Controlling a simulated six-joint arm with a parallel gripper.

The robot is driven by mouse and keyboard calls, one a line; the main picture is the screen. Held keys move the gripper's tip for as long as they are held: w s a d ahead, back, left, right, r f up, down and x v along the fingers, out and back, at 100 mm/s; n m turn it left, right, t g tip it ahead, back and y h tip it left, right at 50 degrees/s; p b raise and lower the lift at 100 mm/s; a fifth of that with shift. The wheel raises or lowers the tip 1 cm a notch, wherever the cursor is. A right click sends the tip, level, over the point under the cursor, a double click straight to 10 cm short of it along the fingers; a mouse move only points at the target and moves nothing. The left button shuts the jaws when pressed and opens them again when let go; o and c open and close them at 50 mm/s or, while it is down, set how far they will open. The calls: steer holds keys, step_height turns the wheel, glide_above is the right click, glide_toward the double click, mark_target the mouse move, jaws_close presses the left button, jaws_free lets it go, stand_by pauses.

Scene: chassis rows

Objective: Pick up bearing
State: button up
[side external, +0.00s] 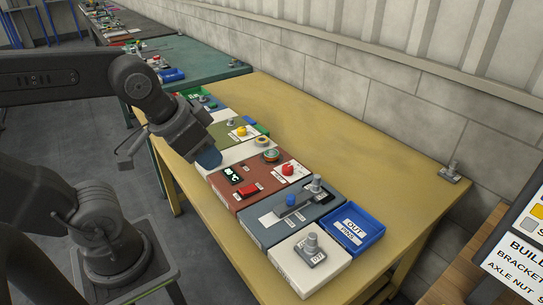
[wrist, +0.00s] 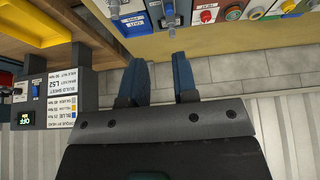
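I cannot make out for sure which part is the bearing. The module surface directly behind the fingers is hidden in the side view.
A row of modules with knobs and buttons runs along the yellow table (side external: 345,160). A blue out tray (side external: 355,229) stands near its front end. A build sheet board (wrist: 62,95) shows in the wrist view. The table's wall side is mostly clear.

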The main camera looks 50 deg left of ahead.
steer(key=o, duration=1)
steer(key=shift+o, duration=0.2)
steer(key=m+g+y, duration=0.4)
steer(key=m+g, duration=0.1)
steer(key=m, duration=1.5)
glide_above(272, 153)
steer(key=d, duration=0.3)
steer(key=f, duration=2)
steer(key=shift+s+a, duration=0.15)
steer(key=shift+s, duration=0.1)
steer(key=shift+a+x, duration=0.1)
steer(key=shift+x, duration=1.45)
steer(key=shift+a+x, duration=0.15)
steer(key=shift+x, duration=1.4)
